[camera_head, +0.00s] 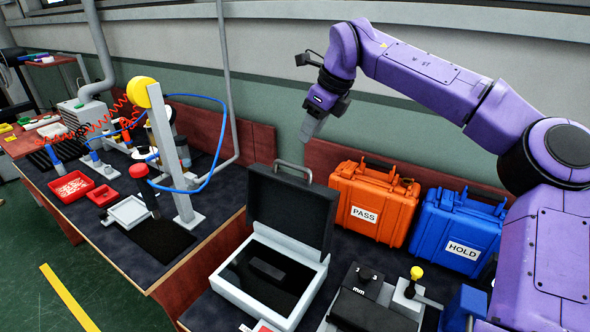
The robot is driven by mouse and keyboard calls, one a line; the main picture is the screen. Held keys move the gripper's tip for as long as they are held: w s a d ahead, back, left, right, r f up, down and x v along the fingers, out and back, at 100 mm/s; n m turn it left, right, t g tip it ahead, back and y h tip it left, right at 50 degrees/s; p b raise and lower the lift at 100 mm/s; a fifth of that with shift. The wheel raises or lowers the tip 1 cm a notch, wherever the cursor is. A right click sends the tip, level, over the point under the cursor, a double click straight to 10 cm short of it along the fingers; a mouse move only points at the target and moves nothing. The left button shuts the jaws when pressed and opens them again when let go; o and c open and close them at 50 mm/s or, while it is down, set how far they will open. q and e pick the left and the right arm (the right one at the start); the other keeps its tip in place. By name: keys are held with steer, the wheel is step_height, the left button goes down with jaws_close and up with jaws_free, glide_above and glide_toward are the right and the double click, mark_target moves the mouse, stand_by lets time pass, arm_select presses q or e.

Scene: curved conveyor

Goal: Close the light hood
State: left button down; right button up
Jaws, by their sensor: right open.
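The light hood is a light-grey box (228,286) with a dark interior, on the bench at the bottom middle. Its black lid (292,212) stands raised, hinged at the back, with a grey handle (292,166) on its top edge. A dark rectangular piece lies inside the box. My right gripper (305,98) is open and empty. It appears above the lid handle in the picture, apart from it, with its fingers spread. My left gripper is out of view.
An orange PASS case (385,203) and a blue HOLD case (450,222) stand behind and right of the hood. A black measuring device (372,304) with a yellow-knobbed lever sits at its right. A grey post (169,165) with a yellow top stands at left.

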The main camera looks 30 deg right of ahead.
mark_target(294, 165)
steer(key=p+x, duration=0.1)
steer(key=x, duration=0.9)
steer(key=shift+f+p, duration=0.15)
steer(key=shift+p, duration=0.25)
steer(key=shift+s+a, duration=0.1)
jaws_close()
